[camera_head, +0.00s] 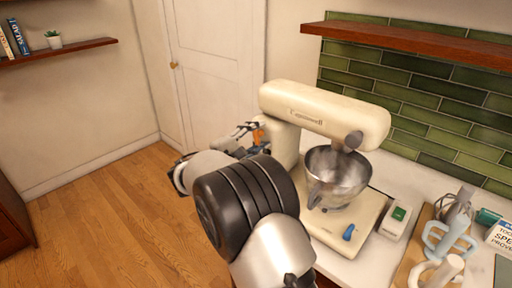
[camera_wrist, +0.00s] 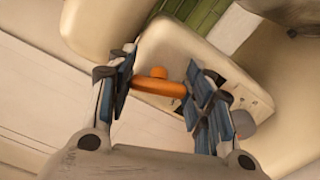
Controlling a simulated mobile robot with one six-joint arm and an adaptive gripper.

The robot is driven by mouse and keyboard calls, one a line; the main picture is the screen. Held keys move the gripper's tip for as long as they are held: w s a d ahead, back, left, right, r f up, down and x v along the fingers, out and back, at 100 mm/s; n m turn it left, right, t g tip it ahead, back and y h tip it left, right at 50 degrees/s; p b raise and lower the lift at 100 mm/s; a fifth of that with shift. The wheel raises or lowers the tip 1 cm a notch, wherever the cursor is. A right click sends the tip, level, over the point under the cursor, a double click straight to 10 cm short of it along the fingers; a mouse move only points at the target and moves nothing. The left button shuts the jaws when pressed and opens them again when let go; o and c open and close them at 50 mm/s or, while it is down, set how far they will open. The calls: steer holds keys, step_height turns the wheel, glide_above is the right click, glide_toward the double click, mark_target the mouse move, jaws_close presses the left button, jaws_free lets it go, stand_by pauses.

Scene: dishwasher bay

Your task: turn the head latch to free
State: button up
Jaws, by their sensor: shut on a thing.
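The cream stand mixer (camera_head: 325,108) stands on the white counter with its head level above a steel bowl (camera_head: 338,175). The head latch (camera_wrist: 160,87) is a small orange lever with a round knob on the side of the mixer's column. It also shows in the head view as an orange spot (camera_head: 257,134). My gripper (camera_wrist: 161,79) has its blue-padded fingers on either side of the latch and is shut on it, with the lever lying across between the pads. In the head view my arm partly hides the gripper (camera_head: 240,138) and the mixer's left side.
A blue lever (camera_head: 348,232) is on the mixer's base. A grey knob (camera_wrist: 242,124) is near my right finger. A wooden shelf (camera_head: 420,38) overhangs the counter.

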steer(key=shift+f+m+b, duration=0.1)
steer(key=shift+m+b, duration=0.4)
steer(key=shift+m, duration=1.4)
steer(key=o, duration=1.1)
steer(key=v, duration=1.2)
